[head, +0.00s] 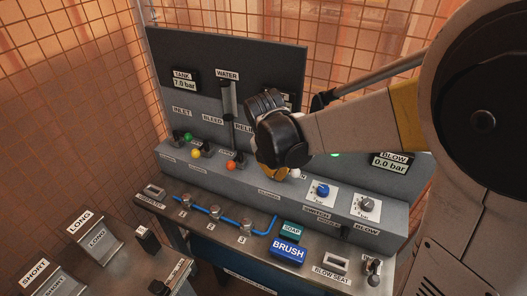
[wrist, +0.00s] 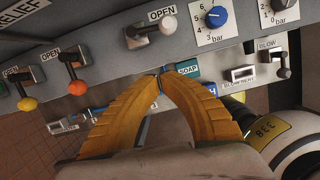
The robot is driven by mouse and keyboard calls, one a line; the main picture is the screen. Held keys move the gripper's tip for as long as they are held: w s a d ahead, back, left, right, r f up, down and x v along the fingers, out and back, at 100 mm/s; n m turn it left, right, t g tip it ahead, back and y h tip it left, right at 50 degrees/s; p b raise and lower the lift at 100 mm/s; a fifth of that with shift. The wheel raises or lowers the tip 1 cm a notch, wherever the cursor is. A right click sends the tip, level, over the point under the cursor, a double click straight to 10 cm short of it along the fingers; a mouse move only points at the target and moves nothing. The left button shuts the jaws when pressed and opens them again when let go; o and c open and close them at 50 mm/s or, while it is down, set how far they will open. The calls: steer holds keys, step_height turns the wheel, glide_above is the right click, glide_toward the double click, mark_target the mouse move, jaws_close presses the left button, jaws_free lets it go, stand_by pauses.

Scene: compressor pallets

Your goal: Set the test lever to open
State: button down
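A lever with a white knob (wrist: 167,25) stands on the grey panel at the top of the wrist view, beside an OPEN label. Its white knob (head: 294,174) also shows just below my gripper in the head view. No TEST label is readable; my arm covers part of the panel. My gripper (wrist: 161,79) has its yellow fingers drawn together at the tips, with nothing seen between them. The tips appear below the white knob in the wrist view and look apart from it. In the head view my gripper (head: 285,150) hangs in front of the panel.
Levers with orange (wrist: 77,87) and yellow (wrist: 27,104) knobs stand left of the white one. A blue dial (wrist: 216,16) is to its right. A blow lever (wrist: 283,72), a soap block (head: 291,232) and a brush block (head: 288,250) are on the bench.

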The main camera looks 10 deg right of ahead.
steer(key=b+x, duration=0.2)
steer(key=x, duration=0.6)
steer(key=shift+d+r+b, duration=0.1)
steer(key=shift+b, duration=0.2)
steer(key=shift+w+d+r, duration=0.2)
steer(key=shift+w+d, duration=0.2)
steer(key=shift+w, duration=0.1)
steer(key=shift+w+d+r, duration=0.25)
steer(key=shift+w+d, duration=0.15)
steer(key=shift+w, duration=0.1)
steer(key=shift+w+d+r, duration=0.2)
steer(key=shift+w+d, duration=0.25)
steer(key=shift+w, duration=0.05)
steer(key=shift+w+d+r, duration=0.15)
steer(key=shift+w+d, duration=0.15)
steer(key=shift+d, duration=0.05)
